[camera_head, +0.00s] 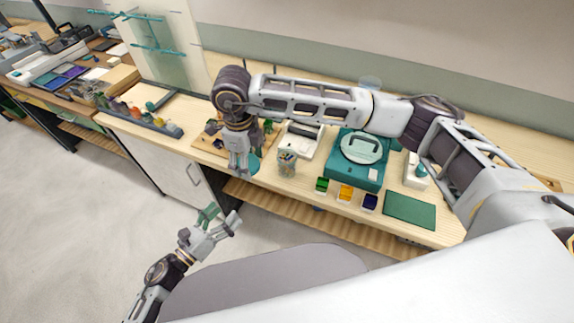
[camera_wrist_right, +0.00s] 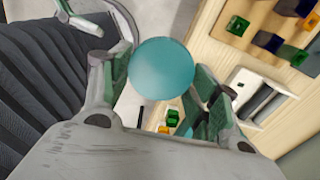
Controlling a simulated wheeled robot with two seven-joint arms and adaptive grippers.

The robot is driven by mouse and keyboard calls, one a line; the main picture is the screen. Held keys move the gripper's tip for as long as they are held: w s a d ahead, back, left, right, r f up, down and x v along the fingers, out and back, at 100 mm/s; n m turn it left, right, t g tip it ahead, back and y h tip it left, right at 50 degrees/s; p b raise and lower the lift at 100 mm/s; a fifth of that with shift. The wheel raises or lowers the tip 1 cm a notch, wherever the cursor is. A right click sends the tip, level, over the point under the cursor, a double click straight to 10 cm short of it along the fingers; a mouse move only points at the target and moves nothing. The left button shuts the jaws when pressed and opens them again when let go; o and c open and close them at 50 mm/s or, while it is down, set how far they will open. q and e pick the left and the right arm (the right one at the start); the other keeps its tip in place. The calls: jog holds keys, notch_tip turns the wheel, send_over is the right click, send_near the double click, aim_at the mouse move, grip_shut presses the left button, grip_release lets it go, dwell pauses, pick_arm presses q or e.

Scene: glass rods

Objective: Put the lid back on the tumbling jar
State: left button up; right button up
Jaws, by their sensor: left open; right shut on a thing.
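My right gripper (camera_head: 240,166) is shut on a round teal disc, likely the lid, whose edge shows beside the fingers in the head view (camera_head: 255,163). In the right wrist view the disc (camera_wrist_right: 161,68) sits between the two finger pads, its flat face filling the gap. A clear jar (camera_head: 287,163) with small coloured pieces stands upright on the bench, to the right of the right gripper and apart from it. I cannot tell for certain that it is the tumbling jar. My left gripper (camera_head: 218,226) is open and empty, low over the floor in front of the bench.
A teal machine with a round pale top (camera_head: 362,148) stands right of the jar. Green, yellow and blue bins (camera_head: 345,192) line the bench front beside a green mat (camera_head: 409,210). A wooden board with coloured pieces (camera_head: 207,143) lies left, near a bottle tray (camera_head: 140,118).

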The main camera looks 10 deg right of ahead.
jog(key=m, duration=0.4)
jog(key=shift+m, duration=0.4)
pick_arm(q)
jog(key=shift+s+d+r+m+g+h, duration=0.1)
jog(key=shift+s+d+m+h, duration=0.05)
jog(key=shift+m, duration=0.65)
jog(key=shift+s+d+r+m+g+h, duration=0.1)
jog(key=shift+s+m, duration=0.05)
jog(key=shift+m, duration=0.65)
jog(key=shift+s+d+r+m+g+h, duration=0.1)
jog(key=shift+s+d+m+h, duration=0.05)
jog(key=shift+m, duration=0.65)
pick_arm(e)
jog(key=shift+m, duration=1)
pick_arm(q)
jog(key=shift+m, duration=0.3)
pick_arm(e)
jog(key=shift+m, duration=0.4)
pick_arm(q)
jog(key=shift+d, duration=0.15)
pick_arm(e)
jog(key=shift+d, duration=0.1)
